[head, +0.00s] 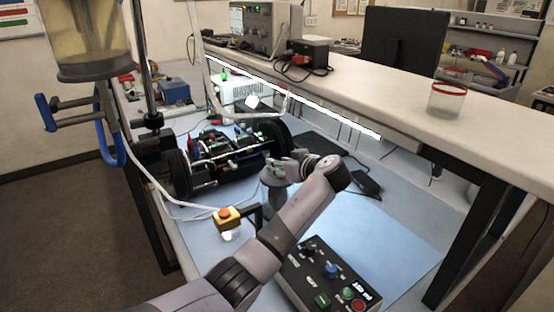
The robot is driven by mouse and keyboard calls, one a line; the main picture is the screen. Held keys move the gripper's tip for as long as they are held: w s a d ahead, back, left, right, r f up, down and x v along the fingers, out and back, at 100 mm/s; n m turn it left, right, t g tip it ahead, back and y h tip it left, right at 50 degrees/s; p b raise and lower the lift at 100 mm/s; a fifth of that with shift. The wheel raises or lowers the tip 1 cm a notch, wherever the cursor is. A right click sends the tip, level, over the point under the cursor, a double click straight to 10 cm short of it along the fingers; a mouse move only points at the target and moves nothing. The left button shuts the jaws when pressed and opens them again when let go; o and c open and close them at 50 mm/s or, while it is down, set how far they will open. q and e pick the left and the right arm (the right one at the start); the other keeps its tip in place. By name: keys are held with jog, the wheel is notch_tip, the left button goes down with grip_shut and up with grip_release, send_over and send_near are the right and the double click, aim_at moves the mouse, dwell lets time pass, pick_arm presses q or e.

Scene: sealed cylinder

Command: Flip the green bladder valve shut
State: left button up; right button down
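I cannot tell for sure which part is the green bladder valve. A small green part (223,74) shows at the back, near the white tubing. The clear cylinder with yellowish contents (86,55) stands at the upper left. My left gripper (279,167) is over the middle of the bench, right of the wheeled device and well apart from both green parts. Its fingers are small and partly merge with the background. My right gripper is not seen.
A wheeled device (230,155) with wires stands on the blue mat (385,235). A yellow box with an orange button (228,217) is left of my forearm. A red-rimmed jar (447,99) stands on the raised shelf (400,115). The mat's right part is clear.

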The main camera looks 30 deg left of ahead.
pick_arm(q)
jog(key=shift+x, duration=1.05)
jog(key=shift+c, duration=0.6)
grip_shut()
